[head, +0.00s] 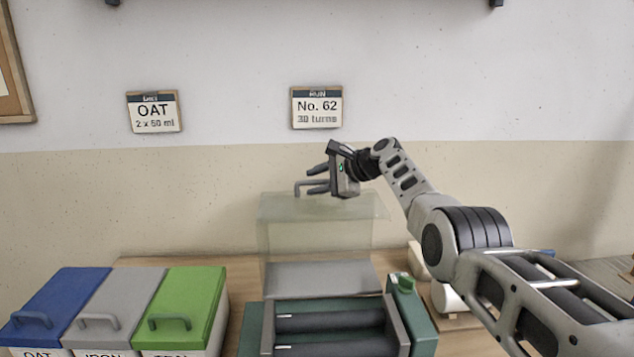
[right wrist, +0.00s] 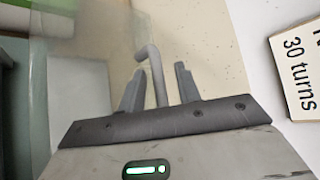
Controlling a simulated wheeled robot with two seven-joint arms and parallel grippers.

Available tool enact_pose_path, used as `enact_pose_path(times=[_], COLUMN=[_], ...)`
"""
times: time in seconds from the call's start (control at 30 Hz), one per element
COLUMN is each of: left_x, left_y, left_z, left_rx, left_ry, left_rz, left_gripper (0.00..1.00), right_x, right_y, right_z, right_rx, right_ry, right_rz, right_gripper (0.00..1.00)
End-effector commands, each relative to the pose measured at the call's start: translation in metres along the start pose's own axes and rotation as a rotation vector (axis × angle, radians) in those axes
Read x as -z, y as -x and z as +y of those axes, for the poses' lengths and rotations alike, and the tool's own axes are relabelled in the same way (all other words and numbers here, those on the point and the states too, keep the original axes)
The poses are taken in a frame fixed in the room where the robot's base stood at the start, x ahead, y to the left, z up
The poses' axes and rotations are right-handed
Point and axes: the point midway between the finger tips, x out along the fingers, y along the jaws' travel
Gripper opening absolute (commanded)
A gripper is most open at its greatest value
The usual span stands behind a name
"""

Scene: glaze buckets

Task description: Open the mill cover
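The mill (head: 415,315) is a green body with dark rollers (head: 330,322) showing uncovered at its front. Its clear cover (head: 315,235) stands raised and upright behind the rollers. A grey bar handle (head: 298,188) is at the cover's top edge. My right gripper (head: 314,180) is at that handle, its fingers pointing left. In the right wrist view the handle (right wrist: 153,72) lies between the two spread fingers (right wrist: 160,85), with a visible gap to the right finger. My left gripper is not in view.
Blue (head: 62,295), grey (head: 125,295) and green (head: 188,290) lidded buckets stand left of the mill. A white object (head: 445,297) is right of it, partly behind my right arm. Wall signs read OAT (head: 154,112) and No. 62 (head: 317,107). The air above the buckets is clear.

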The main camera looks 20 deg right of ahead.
Motion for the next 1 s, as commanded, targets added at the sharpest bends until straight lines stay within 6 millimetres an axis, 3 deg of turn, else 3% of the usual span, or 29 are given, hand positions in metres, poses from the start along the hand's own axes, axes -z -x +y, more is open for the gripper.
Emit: enact_pose_path(times=[0.33,0.57,0.77,1.0], left_x=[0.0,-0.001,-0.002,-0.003], left_y=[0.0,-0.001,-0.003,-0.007], left_z=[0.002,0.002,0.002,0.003], left_rx=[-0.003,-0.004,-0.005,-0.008], left_ry=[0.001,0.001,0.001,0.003], left_rz=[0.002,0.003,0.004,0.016], left_gripper=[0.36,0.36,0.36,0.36], right_x=[0.002,0.004,0.003,0.003], right_y=[0.001,0.017,0.045,0.099], right_z=[0.004,0.003,0.003,0.003], right_rx=[-0.007,-0.003,0.0,0.001], right_ry=[-0.001,0.001,0.002,0.001], right_rz=[0.002,0.003,0.004,0.004], right_gripper=[0.34,0.34,0.34,0.34])
